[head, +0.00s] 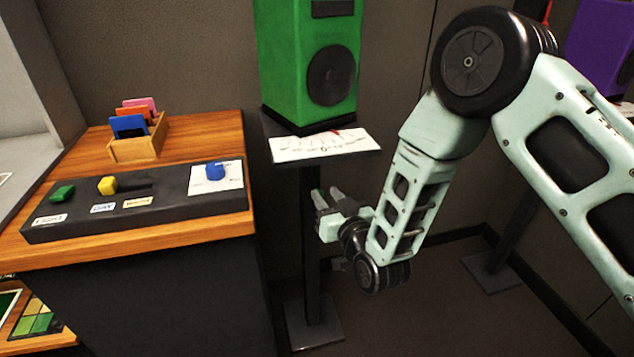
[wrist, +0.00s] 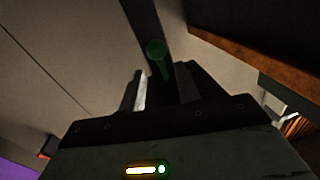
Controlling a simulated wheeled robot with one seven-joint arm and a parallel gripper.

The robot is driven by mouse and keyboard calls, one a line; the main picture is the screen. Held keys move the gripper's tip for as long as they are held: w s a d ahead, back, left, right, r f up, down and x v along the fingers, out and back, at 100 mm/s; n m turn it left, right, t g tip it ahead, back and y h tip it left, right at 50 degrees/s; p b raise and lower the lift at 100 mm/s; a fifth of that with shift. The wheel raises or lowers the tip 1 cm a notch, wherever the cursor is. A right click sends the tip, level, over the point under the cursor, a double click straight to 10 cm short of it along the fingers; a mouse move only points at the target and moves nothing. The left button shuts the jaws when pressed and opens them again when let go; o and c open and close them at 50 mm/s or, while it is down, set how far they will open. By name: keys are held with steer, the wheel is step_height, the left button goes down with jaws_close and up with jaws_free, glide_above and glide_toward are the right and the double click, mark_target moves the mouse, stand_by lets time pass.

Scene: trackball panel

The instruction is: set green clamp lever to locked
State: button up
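The green clamp lever (wrist: 156,49) shows in the wrist view on a dark post (wrist: 146,18). It has a round green hub, and a short handle runs from it down and slightly right in the picture. My gripper (wrist: 163,78) is open, with its two fingers apart on either side of the handle's lower end in the picture; I cannot tell whether they touch it. In the head view my gripper (head: 327,197) is beside the speaker stand's post (head: 308,240), below its top plate. There the lever is mostly hidden, with only a bit of green by the fingers.
A green speaker (head: 310,60) stands on the plate above my gripper, with a white dial card (head: 325,146) in front. A wooden desk (head: 210,135) with a black control panel (head: 135,218) is at left. A purple speaker (head: 605,40) is at far right.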

mark_target(317, 186)
steer(key=x, duration=0.6)
steer(key=shift+w+a, duration=0.1)
jaws_close()
